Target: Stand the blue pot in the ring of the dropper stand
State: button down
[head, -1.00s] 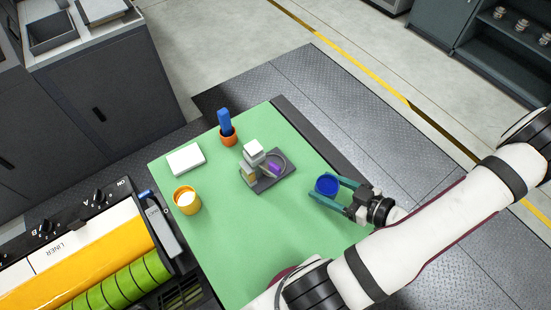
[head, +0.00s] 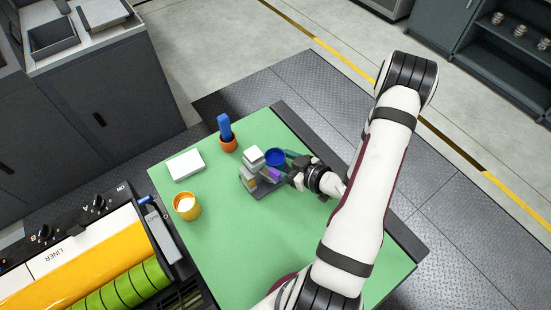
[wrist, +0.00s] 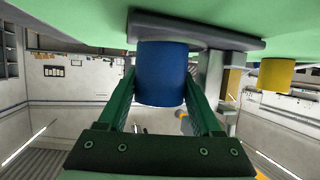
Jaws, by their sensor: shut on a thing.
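The blue pot (head: 275,157) is held between the fingers of my gripper (head: 286,165), over the ring side of the dropper stand (head: 264,193). In the wrist view the blue pot (wrist: 162,72) fills the space between the green fingers of my gripper (wrist: 163,98). The grey base plate of the stand (wrist: 230,40) lies beyond the pot's far end there, and the stand's post is beside it. The pot and my fingers hide the ring, so I cannot tell whether the pot is inside or above it. A purple part (head: 273,174) shows below the pot.
An orange pot with a blue item (head: 228,143) stands behind the stand. A white block (head: 185,164) and a yellow cup (head: 187,206) are to the left. The front of the green mat (head: 240,250) is clear.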

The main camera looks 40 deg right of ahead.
jog(key=shift+c, duration=1.7)
grip_release()
